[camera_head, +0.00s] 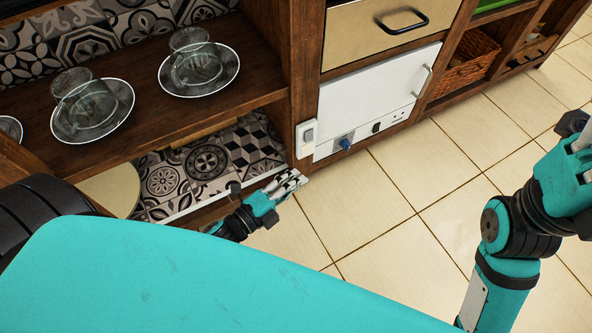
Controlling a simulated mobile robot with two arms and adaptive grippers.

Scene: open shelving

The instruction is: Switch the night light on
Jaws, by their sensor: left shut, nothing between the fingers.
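The night light (307,138) appears to be the small white unit with a grey face on the wooden post, left of the white drawer front. No glow shows on it. My left gripper (298,180) is shut and empty, just below the night light near the foot of the post, and looks apart from it. My right arm comes in at the right edge, far from the night light. Its fingers are cut off by the frame.
A socket strip with a blue knob or plug (345,143) is right of the post. Glass cups on saucers (199,88) stand on the wooden shelf (150,125) at left. A wicker basket (468,65) sits further right. The tiled floor (400,190) is clear.

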